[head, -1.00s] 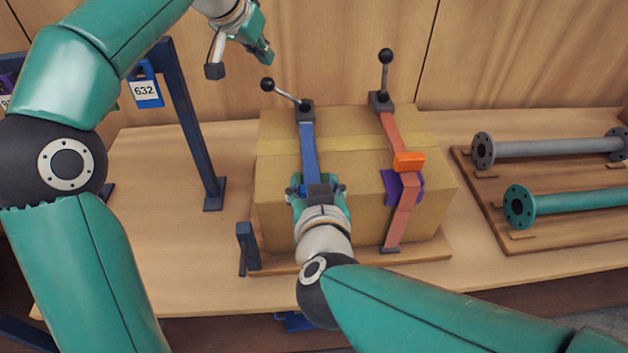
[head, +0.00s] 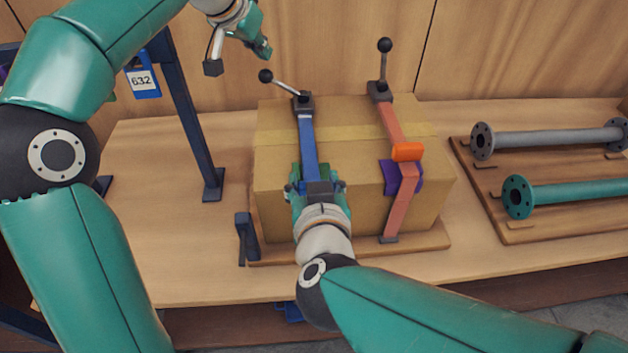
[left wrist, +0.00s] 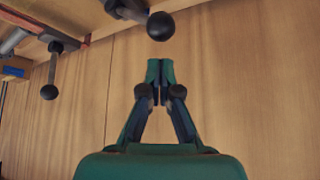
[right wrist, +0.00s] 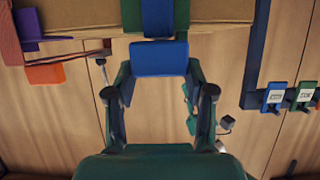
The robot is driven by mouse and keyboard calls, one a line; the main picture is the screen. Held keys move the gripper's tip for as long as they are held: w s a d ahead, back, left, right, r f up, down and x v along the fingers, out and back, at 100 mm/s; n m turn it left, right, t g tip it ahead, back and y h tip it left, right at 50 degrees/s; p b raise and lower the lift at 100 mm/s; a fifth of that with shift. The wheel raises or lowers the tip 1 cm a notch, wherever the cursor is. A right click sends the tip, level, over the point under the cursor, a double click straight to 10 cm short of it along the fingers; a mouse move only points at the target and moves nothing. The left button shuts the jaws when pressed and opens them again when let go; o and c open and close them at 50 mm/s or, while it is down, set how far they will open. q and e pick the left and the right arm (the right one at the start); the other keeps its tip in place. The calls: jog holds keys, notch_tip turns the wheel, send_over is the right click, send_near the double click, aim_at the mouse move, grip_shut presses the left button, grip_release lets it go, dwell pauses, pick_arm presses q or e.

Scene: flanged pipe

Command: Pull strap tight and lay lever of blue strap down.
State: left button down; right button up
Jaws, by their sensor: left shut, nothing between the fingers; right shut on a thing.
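The blue strap (head: 309,150) runs over the cardboard box from its black lever mount (head: 303,102) down the front. Its lever stands up tilted to the left, with a black ball knob (head: 265,76) at the tip. My left gripper (head: 265,52) is shut and empty, above and apart from the knob. The left wrist view shows its closed fingertips (left wrist: 160,72) beside the knob (left wrist: 160,26). My right gripper (head: 318,187) is shut on the strap's blue pull tab (right wrist: 159,58) at the box front. In the head view the gripper mostly hides this tab.
A red strap (head: 390,122) with an orange block (head: 407,152), a purple piece (head: 388,177) and an upright lever (head: 384,70) lies to the right. Flanged pipes (head: 550,139) rest on a board at the far right. A dark frame with tags (head: 141,82) stands left.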

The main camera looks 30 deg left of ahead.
aim_at(261, 71)
pick_arm(q)
jog(key=shift+s+a+f, duration=0.1)
jog(key=shift+a+f, duration=0.05)
jog(key=shift+f, duration=0.9)
jog(key=shift+s+a+f, duration=0.1)
jog(key=shift+f, duration=0.95)
pick_arm(e)
jog(key=shift+r, duration=0.3)
pick_arm(q)
jog(key=shift+r, duration=3.05)
pick_arm(e)
jog(key=o, duration=0.9)
pick_arm(q)
jog(key=shift+s+d+r, duration=0.1)
jog(key=shift+s, duration=0.05)
pick_arm(e)
jog(key=shift+o, duration=1.3)
jog(key=shift+s+d, duration=0.1)
jog(key=shift+s, duration=0.05)
jog(key=shift+f, duration=0.15)
